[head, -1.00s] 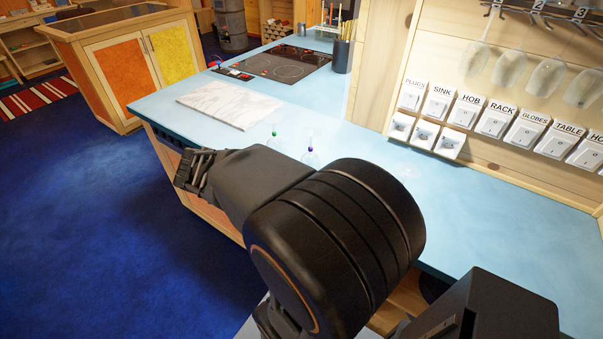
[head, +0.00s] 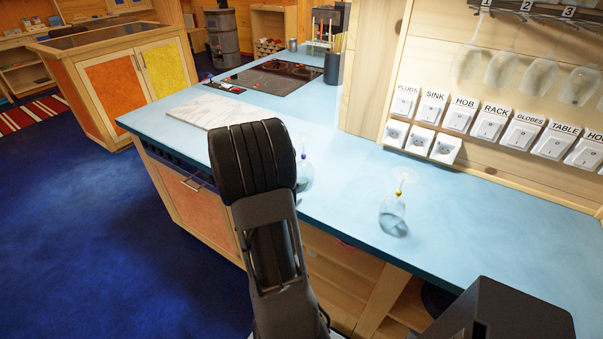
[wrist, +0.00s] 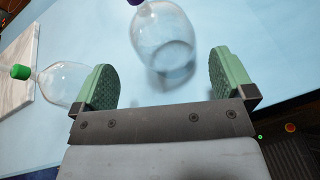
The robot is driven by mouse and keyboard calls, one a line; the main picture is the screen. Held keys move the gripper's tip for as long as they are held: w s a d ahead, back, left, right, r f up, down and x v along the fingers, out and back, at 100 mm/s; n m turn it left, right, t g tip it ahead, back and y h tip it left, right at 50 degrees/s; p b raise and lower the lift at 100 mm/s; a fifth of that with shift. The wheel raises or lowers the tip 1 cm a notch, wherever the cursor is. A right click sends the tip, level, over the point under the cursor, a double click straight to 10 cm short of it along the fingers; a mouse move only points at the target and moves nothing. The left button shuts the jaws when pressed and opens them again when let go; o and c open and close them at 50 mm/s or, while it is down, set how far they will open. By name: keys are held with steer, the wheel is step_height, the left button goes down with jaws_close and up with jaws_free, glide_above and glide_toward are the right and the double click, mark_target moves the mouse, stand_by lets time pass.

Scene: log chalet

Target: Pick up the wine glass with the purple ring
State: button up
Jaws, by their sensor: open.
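The wine glass with the purple ring (wrist: 163,38) stands upside down on the blue counter, its bowl low and the purple ring on the stem at the top edge of the wrist view. It also shows in the head view (head: 304,176), partly behind my arm. My gripper (wrist: 160,62) is open, with green pads on either side. The glass bowl is just ahead of the gap between the fingertips, and neither pad visibly touches it. In the head view my gripper is hidden behind my arm.
A glass with a green ring (wrist: 62,80) is close left of my left finger. A glass with a yellow ring (head: 393,214) stands upside down further right on the counter (head: 350,165). A marble board (head: 210,111) lies left. Switches line the wall.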

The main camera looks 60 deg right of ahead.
mark_target(302, 173)
steer(key=shift+s+p+x, duration=0.2)
steer(key=shift+p+x, duration=0.3)
steer(key=shift+x, duration=2.45)
steer(key=shift+a, duration=0.1)
steer(key=shift+c, duration=0.2)
steer(key=c, duration=0.6)
